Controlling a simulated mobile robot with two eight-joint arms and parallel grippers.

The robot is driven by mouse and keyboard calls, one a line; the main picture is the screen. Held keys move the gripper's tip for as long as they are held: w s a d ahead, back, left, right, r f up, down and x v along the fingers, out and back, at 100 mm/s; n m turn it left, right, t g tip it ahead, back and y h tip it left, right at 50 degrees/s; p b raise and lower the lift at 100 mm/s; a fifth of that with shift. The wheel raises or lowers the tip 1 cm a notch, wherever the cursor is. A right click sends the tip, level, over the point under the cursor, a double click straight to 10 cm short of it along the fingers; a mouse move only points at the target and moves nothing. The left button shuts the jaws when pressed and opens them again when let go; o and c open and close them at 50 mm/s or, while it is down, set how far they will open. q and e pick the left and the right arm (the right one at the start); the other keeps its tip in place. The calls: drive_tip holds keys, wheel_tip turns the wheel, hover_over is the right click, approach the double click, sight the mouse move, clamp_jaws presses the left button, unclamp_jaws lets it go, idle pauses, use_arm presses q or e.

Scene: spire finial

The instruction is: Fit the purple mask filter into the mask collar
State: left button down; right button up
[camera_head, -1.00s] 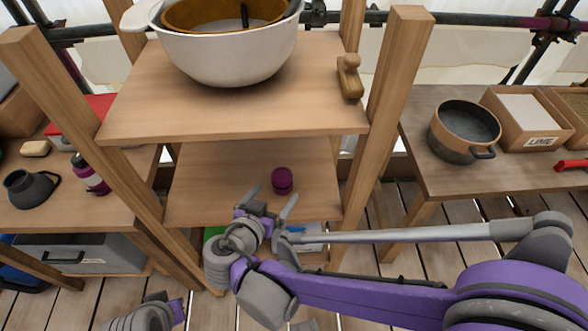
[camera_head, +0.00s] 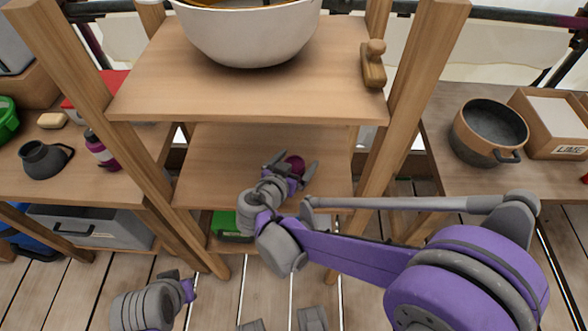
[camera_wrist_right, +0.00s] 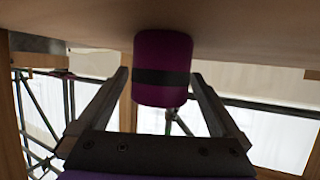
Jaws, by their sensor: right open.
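The purple mask filter (camera_head: 296,163), a short cylinder with a dark band, stands on the middle shelf (camera_head: 215,160) of the wooden rack. My right gripper (camera_head: 294,166) is open, with a finger to either side of the filter. In the right wrist view the filter (camera_wrist_right: 163,50) shows between the two spread fingers (camera_wrist_right: 159,76), with gaps on both sides. A dark grey rounded piece with an opening (camera_head: 47,160) lies on the left bench; I cannot tell whether it holds the mask collar. My left arm's end (camera_head: 165,300) shows at the bottom left, its fingers unclear.
The upper shelf (camera_head: 150,95) overhangs the middle one and carries a large white bowl (camera_head: 250,40) and a wooden tool (camera_head: 373,65). Rack posts (camera_head: 425,90) stand either side.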

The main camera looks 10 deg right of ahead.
drive_tip(key=shift+w+d+f, duration=0.3)
drive_tip(key=shift+w+d, duration=0.1)
drive_tip(key=shift+w, duration=0.05)
drive_tip(key=c, duration=1.4)
drive_tip(key=shift+r, duration=0.1)
